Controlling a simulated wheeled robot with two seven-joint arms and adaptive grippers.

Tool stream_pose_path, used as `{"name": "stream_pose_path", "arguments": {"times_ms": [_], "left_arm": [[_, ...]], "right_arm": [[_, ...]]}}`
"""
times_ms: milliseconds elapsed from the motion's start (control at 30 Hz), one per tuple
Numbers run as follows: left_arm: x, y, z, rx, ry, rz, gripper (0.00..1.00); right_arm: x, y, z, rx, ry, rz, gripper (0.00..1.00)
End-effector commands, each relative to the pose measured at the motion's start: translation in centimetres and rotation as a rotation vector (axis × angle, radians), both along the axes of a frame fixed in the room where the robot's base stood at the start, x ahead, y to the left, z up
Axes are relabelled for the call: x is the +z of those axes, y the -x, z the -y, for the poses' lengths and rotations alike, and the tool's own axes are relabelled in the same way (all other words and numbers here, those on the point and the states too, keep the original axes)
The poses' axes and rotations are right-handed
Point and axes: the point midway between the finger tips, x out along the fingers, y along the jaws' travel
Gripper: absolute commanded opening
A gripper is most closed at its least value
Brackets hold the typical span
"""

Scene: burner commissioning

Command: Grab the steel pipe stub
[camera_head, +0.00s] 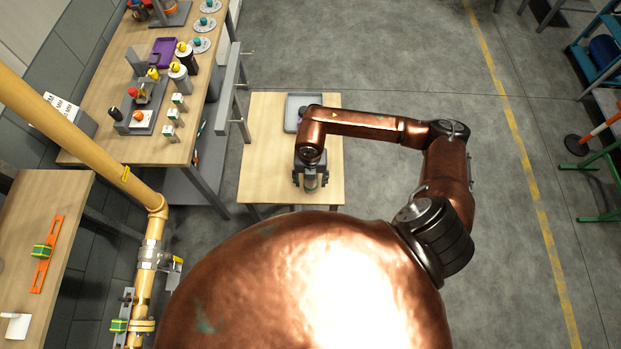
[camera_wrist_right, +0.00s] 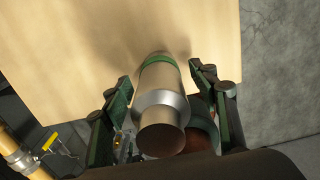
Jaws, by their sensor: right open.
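The steel pipe stub (camera_wrist_right: 162,108) shows in the wrist view as a grey metal cylinder with a wider collar and a green band. It sits over the small wooden table, between the two dark fingers of my right gripper (camera_wrist_right: 160,76). The fingers stand apart on either side of it, with a visible gap at least on the right. In the head view my right gripper (camera_head: 310,181) is over the front part of the small table, with the stub (camera_head: 310,184) partly visible between its fingers. My left gripper is not in view.
The small wooden table (camera_head: 262,150) holds a grey tray (camera_head: 291,113) at its back, partly behind my right arm. A workbench (camera_head: 110,85) with several fittings stands at the left. A yellow pipe (camera_head: 75,133) runs along the left. The floor at the right is mostly free.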

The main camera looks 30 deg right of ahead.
Motion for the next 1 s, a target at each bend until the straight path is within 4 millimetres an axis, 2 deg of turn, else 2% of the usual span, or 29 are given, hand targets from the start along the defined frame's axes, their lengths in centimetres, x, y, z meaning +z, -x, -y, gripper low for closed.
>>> {"name": "stream_pose_path", "arguments": {"times_ms": [100,333,1000], "left_arm": [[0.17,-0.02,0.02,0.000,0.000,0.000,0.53],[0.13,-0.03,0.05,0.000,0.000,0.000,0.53],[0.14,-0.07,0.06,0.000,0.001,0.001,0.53]], "right_arm": [[-0.90,0.07,0.03,-0.001,0.000,-0.001,0.54],[-1.08,0.05,0.02,0.000,0.000,0.000,0.54],[-1.03,0.03,0.03,0.000,0.000,0.000,0.08]]}}
